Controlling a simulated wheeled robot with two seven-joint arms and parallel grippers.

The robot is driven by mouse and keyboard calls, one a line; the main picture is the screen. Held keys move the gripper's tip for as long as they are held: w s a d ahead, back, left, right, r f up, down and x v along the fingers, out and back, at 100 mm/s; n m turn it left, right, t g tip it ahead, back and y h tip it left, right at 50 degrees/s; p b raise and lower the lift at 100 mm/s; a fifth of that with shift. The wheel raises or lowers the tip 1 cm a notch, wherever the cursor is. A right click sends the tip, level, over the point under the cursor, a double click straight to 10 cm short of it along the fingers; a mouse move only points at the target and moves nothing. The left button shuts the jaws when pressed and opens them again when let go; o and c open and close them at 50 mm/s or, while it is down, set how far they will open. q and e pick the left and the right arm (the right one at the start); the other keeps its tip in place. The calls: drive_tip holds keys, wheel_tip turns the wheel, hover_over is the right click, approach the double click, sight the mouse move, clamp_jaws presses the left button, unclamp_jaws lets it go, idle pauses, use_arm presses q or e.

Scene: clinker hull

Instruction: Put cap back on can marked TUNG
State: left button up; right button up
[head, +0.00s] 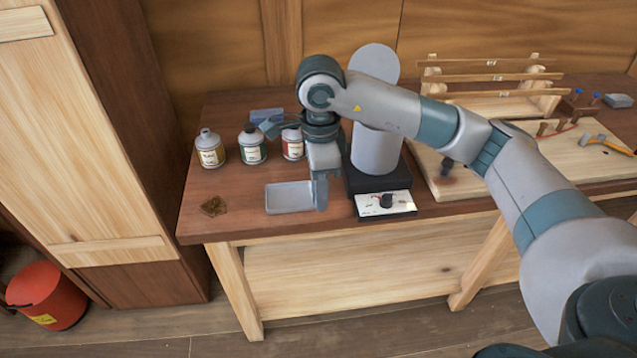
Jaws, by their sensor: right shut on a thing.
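Three small cans stand in a row at the left of the bench. The left can (209,152) has a yellowish label and a pale grey top. The middle can (252,148) has a green label and a dark top. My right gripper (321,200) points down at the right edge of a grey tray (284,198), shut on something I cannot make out. I see no loose cap. My left gripper is out of view.
A blue-grey block (265,115) lies behind the cans. A brown patch (213,206) is at the front left. A board with tools (480,175) is at right.

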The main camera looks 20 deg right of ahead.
drive_tip(key=s+a+f+n, duration=0.1)
drive_tip(key=s+n, duration=0.6)
drive_tip(key=n, duration=1.3)
drive_tip(key=shift+s+a+f+n, duration=0.15)
drive_tip(key=shift+s+f+n, duration=0.25)
drive_tip(key=shift+f, duration=0.1)
